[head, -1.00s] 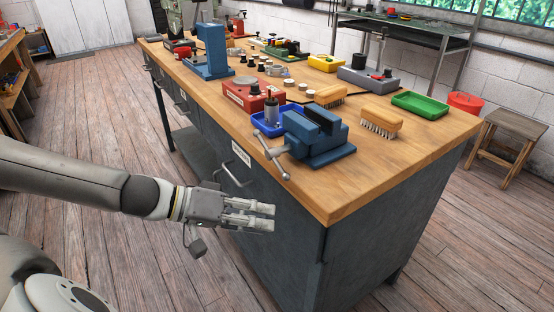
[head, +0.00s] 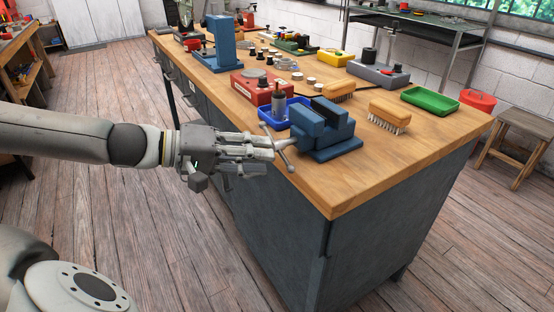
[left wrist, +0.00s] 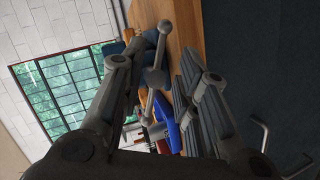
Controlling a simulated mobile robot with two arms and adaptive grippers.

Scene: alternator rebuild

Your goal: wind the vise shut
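The blue vise (head: 334,138) stands at the near left edge of the workbench, with a gap between its dark-topped jaws. Its grey handle bar (head: 282,155) sticks out over the bench edge, slanting down to the right in the head view. My left gripper (head: 272,147) is beside the handle, with its fingers pointing at the vise. In the left wrist view the fingers are spread, with the handle bar (left wrist: 154,79) showing between them. I cannot tell whether either finger touches it. My right gripper is not in view.
A blue tray (head: 268,122) and a red box (head: 250,86) lie just behind the vise. Brushes (head: 388,112) and a green tray (head: 430,100) are to its right. The bench top (head: 345,190) is clear in front of the vise. Drawer handles (left wrist: 265,135) show in the wrist view.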

